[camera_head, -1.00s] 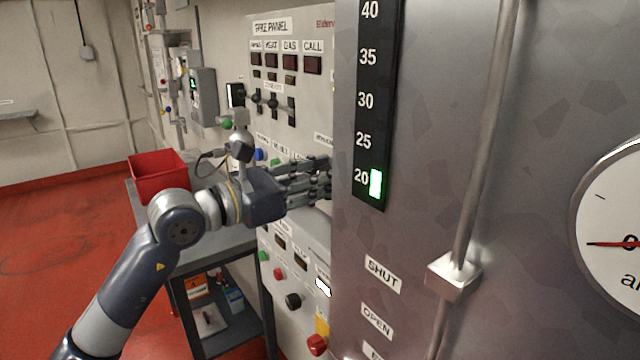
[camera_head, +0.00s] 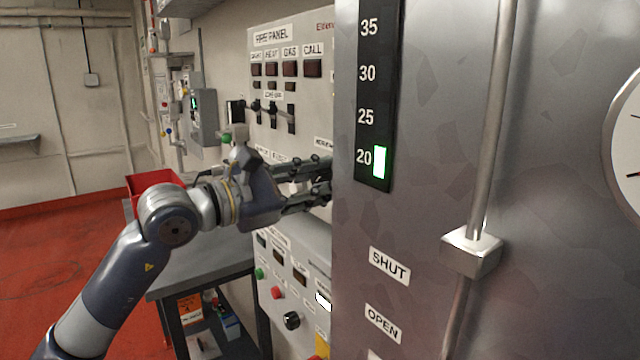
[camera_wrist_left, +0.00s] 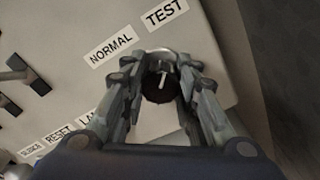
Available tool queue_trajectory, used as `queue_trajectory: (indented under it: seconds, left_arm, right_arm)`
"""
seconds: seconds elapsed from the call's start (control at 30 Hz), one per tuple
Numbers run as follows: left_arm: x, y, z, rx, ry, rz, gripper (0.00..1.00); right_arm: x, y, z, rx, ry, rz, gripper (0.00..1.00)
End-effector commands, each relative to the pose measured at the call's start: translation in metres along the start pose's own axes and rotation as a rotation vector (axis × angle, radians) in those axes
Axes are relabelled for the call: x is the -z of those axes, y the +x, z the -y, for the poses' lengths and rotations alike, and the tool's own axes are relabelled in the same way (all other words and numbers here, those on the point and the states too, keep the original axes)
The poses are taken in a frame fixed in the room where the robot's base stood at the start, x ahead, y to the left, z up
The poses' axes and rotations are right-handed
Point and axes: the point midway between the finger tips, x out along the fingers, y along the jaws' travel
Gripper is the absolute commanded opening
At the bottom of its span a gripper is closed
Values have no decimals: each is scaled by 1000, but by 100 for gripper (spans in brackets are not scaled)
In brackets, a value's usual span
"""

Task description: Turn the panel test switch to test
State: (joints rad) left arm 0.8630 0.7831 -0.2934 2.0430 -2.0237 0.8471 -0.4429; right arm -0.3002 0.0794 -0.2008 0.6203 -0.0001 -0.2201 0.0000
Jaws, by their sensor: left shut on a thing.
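The panel test switch (camera_wrist_left: 159,88) is a round black knob with a white pointer line, in the left wrist view. Its pointer points up and slightly right, towards the TEST label (camera_wrist_left: 166,12). The NORMAL label (camera_wrist_left: 111,46) lies to the left of that. My left gripper (camera_wrist_left: 162,84) is shut on the knob, with fingers on both sides of it. In the head view my left gripper (camera_head: 324,180) reaches right to the fire panel (camera_head: 318,100); its fingertips are partly hidden by the metal cabinet's edge, and the knob is hidden there. My right gripper is not in view.
A grey metal cabinet (camera_head: 420,200) with a vertical rod (camera_head: 490,120) stands close on the right. Black levers (camera_head: 291,118) stick out of the panel above my gripper. A red bin (camera_head: 150,181) stands on a table (camera_head: 205,270) behind my arm. Red floor is free at left.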

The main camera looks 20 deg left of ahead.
Motion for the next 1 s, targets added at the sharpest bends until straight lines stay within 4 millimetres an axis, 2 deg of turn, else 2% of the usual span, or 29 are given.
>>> queue_trajectory:
  seconds: [0.2,0.23,0.3,0.33,0.83,1.0]
  left_arm:
    - [-1,0,-1,-2,0,1,4]
    - [-1,0,-1,-2,0,1,32]
    - [-1,0,-1,-2,0,1,48]
    - [-1,0,-1,-2,0,1,50]
    - [0,-1,0,1,-2,0,50]
    - [1,-15,0,-1,-1,-3,50]
  right_arm:
    - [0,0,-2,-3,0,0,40]
    - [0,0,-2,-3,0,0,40]
    - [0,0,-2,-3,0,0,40]
    - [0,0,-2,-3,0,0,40]
    - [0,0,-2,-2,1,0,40]
    - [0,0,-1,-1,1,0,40]
